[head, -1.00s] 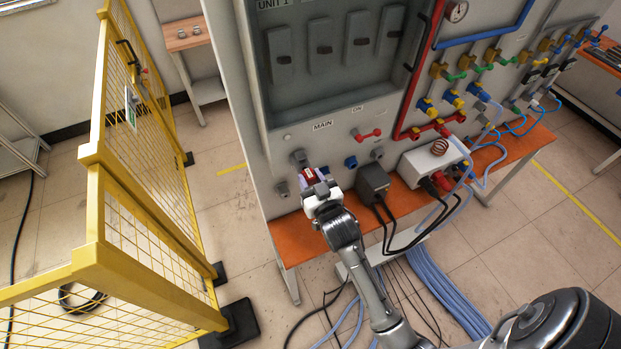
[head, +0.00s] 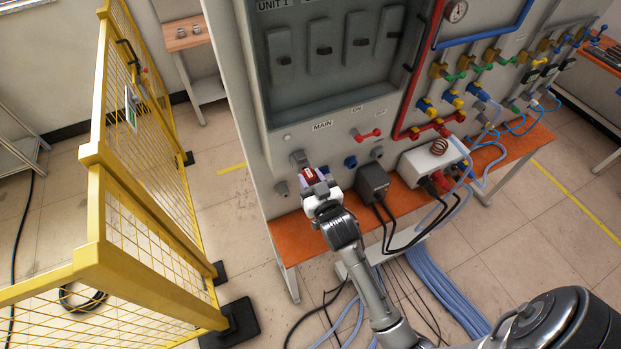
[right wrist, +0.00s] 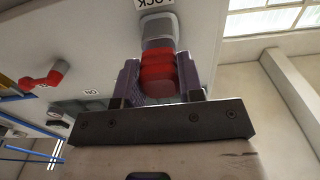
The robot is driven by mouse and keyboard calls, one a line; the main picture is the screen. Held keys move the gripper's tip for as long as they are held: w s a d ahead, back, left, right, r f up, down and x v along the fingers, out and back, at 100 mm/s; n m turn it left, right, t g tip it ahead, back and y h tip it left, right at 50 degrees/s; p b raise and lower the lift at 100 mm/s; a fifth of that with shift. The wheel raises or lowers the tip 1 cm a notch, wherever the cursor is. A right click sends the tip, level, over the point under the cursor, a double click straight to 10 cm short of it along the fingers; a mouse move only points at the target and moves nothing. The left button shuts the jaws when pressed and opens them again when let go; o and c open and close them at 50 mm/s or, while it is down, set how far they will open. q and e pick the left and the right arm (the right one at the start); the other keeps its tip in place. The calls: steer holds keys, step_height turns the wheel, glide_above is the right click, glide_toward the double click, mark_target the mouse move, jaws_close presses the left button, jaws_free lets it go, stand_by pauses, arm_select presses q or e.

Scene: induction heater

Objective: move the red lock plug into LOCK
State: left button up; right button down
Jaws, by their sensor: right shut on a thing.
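The red lock plug (right wrist: 157,72) is between the two purple-grey fingers of my right gripper (right wrist: 160,82), which is shut on it. In the right wrist view the plug lines up with a grey socket (right wrist: 158,28) under the LOCK label (right wrist: 152,3), seen upside down. The plug's far end meets or overlaps the socket in the picture; I cannot tell how deep it sits. In the head view the red plug (head: 309,174) shows at the tip of my right gripper (head: 314,180), close to the panel beside a grey fitting (head: 299,158). My left gripper is not in view.
The grey panel has a MAIN label (head: 322,125), a red handle (head: 367,134) and a blue fitting (head: 351,162). A dark box (head: 372,181) with black cables stands on the orange bench (head: 294,240), right of the gripper. A yellow mesh fence (head: 150,215) stands left, with open floor between.

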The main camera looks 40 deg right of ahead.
stand_by(0.3)
steer(key=shift+w+d, duration=0.15)
steer(key=shift+w, duration=0.5)
stand_by(0.4)
steer(key=c, duration=0.7)
jaws_free()
steer(key=shift+o, duration=0.2)
steer(key=b+v, duration=0.3)
steer(key=v, duration=1)
steer(key=shift+s+b, duration=0.3)
steer(key=shift+s, duration=0.1)
